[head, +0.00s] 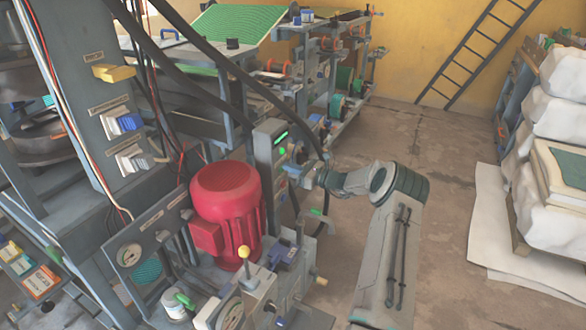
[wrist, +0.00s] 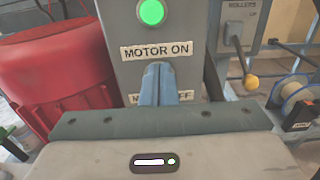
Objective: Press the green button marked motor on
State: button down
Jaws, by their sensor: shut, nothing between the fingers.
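The round green button (wrist: 152,12) is at the top edge of the wrist view, on a grey control box (wrist: 190,30). A white label (wrist: 157,51) reading MOTOR ON is under it. My gripper (wrist: 161,68) has its blue fingers together and empty, their tips showing just below that label and apart from the button in the picture. The fingers cover the middle of a lower label (wrist: 138,98). In the head view my gripper (head: 299,172) is at the front of the control box (head: 264,148). I cannot tell whether the fingertips touch the box.
A red motor (head: 226,205) stands left of the box; it also shows in the wrist view (wrist: 60,60). A yellow-knobbed lever (head: 244,253) stands in front of it. Dark hoses pass above. Wrapped stacks (head: 562,130) stand at right, with open floor (head: 440,180) between.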

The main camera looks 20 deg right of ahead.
jog(key=p+v, duration=0.1)
jog(key=v, duration=1.2)
jog(key=shift+s+d, duration=0.15)
jog(key=shift+d, duration=0.15)
jog(key=s+a+r+n+g+h+p, duration=0.1)
jog(key=s+a+r+n+g+p, duration=0.45)
jog(key=a, duration=0.65)
jog(key=s+a+r+n+g+h+p, duration=0.25)
jog(key=s+a+r+n+g, duration=0.3)
jog(key=a+r+n, duration=0.45)
jog(key=s+a+r+n+h+p, duration=0.2)
jog(key=s+r+n+p, duration=0.1)
jog(key=s, duration=0.5)
jog(key=s+a+r+n+h+p, duration=0.2)
jog(key=s+r+n, duration=0.3)
jog(key=s+r, duration=0.3)
jog(key=s+a+r+n+h+p, duration=0.3)
jog(key=s+r+n+h+p, duration=0.1)
jog(key=s, duration=0.5)
jog(key=shift+r+p, duration=0.4)
jog(key=shift+r, duration=0.45)
